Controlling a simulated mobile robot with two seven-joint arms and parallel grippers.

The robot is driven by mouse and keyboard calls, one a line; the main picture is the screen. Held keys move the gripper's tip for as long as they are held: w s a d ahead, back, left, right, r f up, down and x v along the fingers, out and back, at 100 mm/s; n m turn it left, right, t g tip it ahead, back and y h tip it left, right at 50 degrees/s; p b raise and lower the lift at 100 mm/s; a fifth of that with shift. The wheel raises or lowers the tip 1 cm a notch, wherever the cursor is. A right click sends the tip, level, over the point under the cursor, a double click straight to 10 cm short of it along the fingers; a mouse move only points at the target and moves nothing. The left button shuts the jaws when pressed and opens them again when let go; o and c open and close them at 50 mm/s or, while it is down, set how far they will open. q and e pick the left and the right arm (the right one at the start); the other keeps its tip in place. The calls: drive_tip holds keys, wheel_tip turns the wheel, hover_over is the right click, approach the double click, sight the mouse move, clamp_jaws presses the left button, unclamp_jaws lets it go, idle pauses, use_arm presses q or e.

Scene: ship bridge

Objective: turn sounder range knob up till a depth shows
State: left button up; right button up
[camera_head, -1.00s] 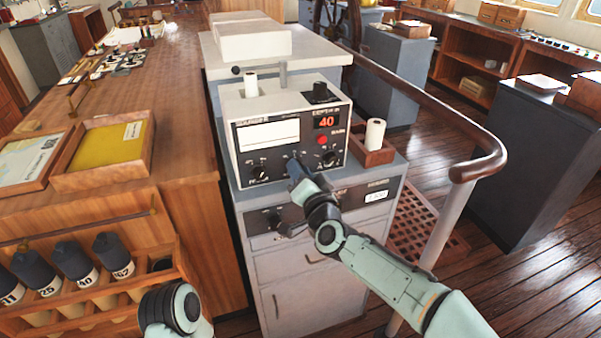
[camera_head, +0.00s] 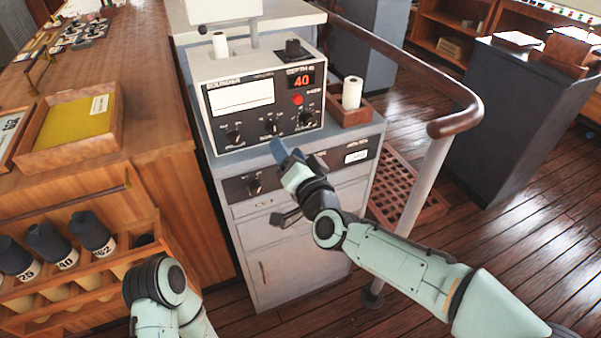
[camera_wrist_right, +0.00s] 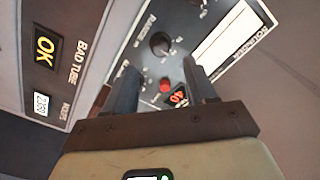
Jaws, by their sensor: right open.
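The sounder (camera_head: 262,100) is a pale box with a black face on a grey cabinet. Its red display (camera_head: 301,81) reads 40 beside a blank white screen (camera_head: 240,96). Below are a left knob (camera_head: 235,137), middle knob (camera_head: 270,128) and right knob (camera_head: 305,118); their small labels are unreadable in the head view. My right gripper (camera_head: 279,150) is just in front of and below the middle knob. In the wrist view its open fingers (camera_wrist_right: 162,72) frame a dark knob (camera_wrist_right: 159,43) beyond the tips, with no visible contact. My left gripper is out of frame.
A red button (camera_head: 297,99) sits under the display. A lower panel (camera_head: 254,185) with another knob is close below my right gripper. A wooden holder (camera_head: 349,111) with a white roll stands right of the sounder, and a curved handrail (camera_head: 455,120) passes further right.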

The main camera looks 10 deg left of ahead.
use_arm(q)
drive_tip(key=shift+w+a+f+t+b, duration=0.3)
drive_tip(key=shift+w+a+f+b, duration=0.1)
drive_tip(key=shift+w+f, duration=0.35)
use_arm(e)
drive_tip(key=v, duration=0.6)
drive_tip(key=shift+s, duration=0.2)
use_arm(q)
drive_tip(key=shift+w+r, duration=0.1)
use_arm(e)
drive_tip(key=shift+d, duration=0.1)
